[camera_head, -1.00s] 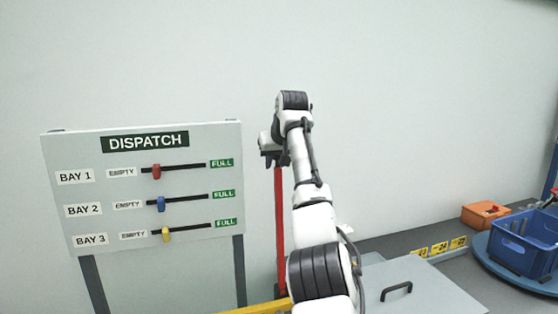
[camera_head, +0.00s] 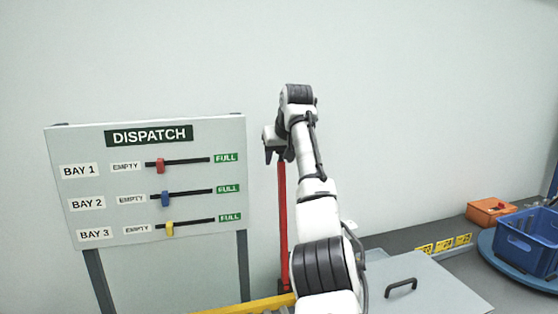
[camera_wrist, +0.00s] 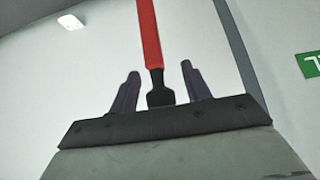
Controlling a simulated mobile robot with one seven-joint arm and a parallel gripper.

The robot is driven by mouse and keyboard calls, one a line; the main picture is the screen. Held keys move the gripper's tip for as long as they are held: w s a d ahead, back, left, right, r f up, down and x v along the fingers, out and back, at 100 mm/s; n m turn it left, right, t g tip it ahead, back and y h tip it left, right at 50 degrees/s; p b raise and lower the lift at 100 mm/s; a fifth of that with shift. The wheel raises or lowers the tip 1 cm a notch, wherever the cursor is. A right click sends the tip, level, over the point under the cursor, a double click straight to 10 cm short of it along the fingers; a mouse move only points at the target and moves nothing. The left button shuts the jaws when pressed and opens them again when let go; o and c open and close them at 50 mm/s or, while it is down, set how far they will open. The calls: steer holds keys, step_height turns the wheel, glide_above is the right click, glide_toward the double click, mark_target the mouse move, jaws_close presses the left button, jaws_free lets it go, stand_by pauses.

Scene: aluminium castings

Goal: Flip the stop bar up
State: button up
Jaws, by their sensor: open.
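The red stop bar (camera_head: 282,225) stands upright in the head view, just left of my arm. Its top end is at my gripper (camera_head: 274,153). In the wrist view the red bar (camera_wrist: 150,35) runs down from the top edge to a black end piece (camera_wrist: 160,90). This black end lies between the two dark fingers of my gripper (camera_wrist: 160,72), with a gap visible on each side. The fingers are apart and not closed on it. The foot of the bar is partly hidden low down beside my arm.
A dispatch board (camera_head: 150,185) with red, blue and yellow sliders stands at left. A yellow rail (camera_head: 250,306) crosses low in front. A grey lid with a handle (camera_head: 400,288), an orange box (camera_head: 490,211) and a blue crate (camera_head: 530,240) are at right. The wall behind is bare.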

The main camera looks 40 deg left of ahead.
steer(key=b+v, duration=0.2)
steer(key=v, duration=1.1)
steer(key=shift+d+f, duration=0.1)
